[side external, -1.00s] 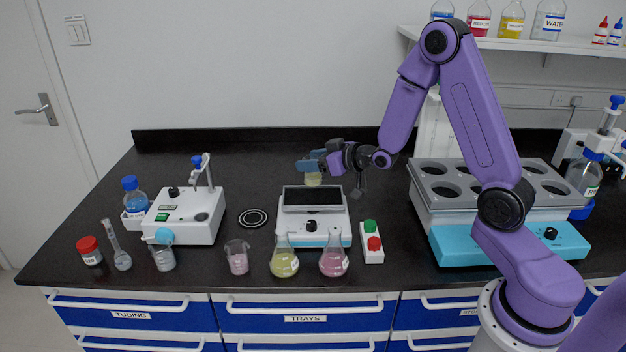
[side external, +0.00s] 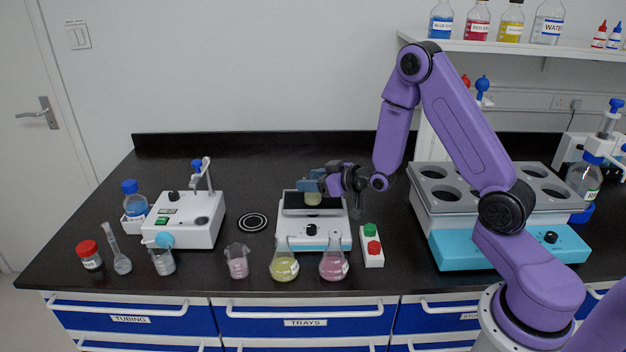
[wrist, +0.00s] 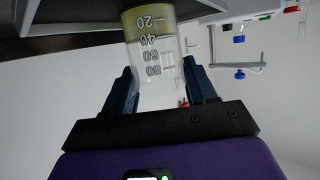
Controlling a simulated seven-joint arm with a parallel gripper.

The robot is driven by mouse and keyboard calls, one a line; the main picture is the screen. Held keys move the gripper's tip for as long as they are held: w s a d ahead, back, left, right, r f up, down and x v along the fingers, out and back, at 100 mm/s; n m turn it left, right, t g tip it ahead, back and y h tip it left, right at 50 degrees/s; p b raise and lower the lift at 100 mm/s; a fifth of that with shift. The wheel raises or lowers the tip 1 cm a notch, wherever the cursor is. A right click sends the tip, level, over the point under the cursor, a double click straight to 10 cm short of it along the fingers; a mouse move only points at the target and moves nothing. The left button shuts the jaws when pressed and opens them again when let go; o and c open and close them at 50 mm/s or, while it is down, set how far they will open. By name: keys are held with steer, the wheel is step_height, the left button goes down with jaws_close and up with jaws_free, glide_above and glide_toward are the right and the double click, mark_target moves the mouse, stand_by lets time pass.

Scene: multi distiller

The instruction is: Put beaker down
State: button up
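A small clear beaker (side external: 313,198) with yellowish liquid is held by my gripper (side external: 312,187) at the black plate of the white device with a black knob (side external: 312,240). I cannot tell whether the beaker touches the plate. In the wrist view the beaker (wrist: 155,60) stands between the two dark blue fingers (wrist: 160,88), with its 20 to 80 marks showing upside down. The fingers are closed around its sides.
In front of the device stand a yellow flask (side external: 284,264), a pink flask (side external: 334,262) and a pink beaker (side external: 237,262). A green and red button box (side external: 371,246) is to the right. A dark round pad (side external: 253,222) lies to the left, with clear bench behind it.

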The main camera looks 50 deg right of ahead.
steer(key=o, duration=0.4)
steer(key=shift+c, duration=0.2)
steer(key=shift+r, duration=0.1)
steer(key=shift+v, duration=3.7)
steer(key=shift+r, duration=0.1)
